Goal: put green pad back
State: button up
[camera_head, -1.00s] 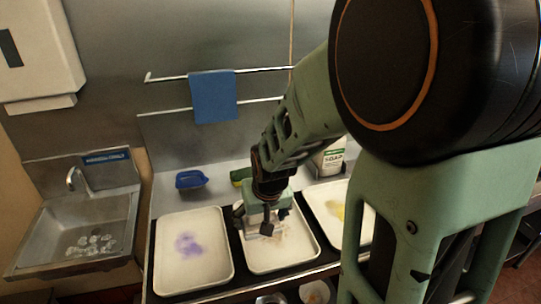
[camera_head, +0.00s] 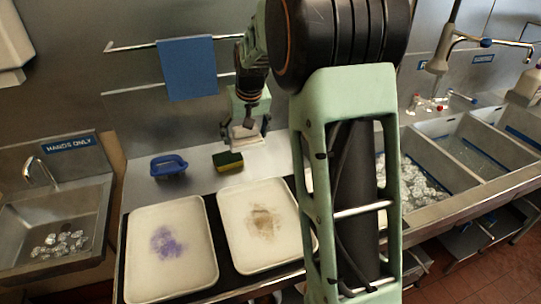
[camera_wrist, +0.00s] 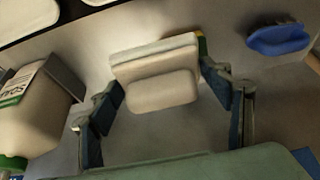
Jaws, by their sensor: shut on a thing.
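My gripper (camera_head: 243,132) is above the back steel ledge, shut on a cream pad (camera_head: 246,137) with a block-like handle. In the wrist view the cream pad (camera_wrist: 155,58) lies between the two fingers, its wide face pointing away from me. It looks cream, not green; I cannot tell whether its hidden underside is green. A green and yellow sponge (camera_head: 228,162) lies on the ledge just below and left of my gripper. A sliver of green and yellow (camera_wrist: 202,45) shows behind the pad in the wrist view.
A blue brush or scrubber (camera_head: 169,166) lies left on the ledge. In front are a tray with a purple stain (camera_head: 140,255) and a tray with a brown stain (camera_head: 235,240). A white bottle (camera_wrist: 30,110) stands beside my gripper. A blue cloth (camera_head: 187,68) hangs on a rail.

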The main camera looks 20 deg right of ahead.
jog(key=w+d+f+p, duration=0.2)
jog(key=w+d+f, duration=0.2)
jog(key=w+d, duration=0.25)
send_near(269, 152)
jog(key=shift+w+a+f+p, duration=0.15)
jog(key=shift+w+f+p, duration=0.1)
jog(key=shift+w, duration=0.2)
jog(key=shift+w+a+f+p, duration=0.1)
jog(key=shift+w+f, duration=0.15)
jog(key=shift+w, duration=0.2)
jog(key=shift+w+d+f, duration=0.25)
jog(key=shift+d+f, duration=0.1)
jog(key=shift+f, duration=1.7)
jog(key=shift+f, duration=0.1)
jog(key=shift+f, duration=0.15)
jog(key=o, duration=1.1)
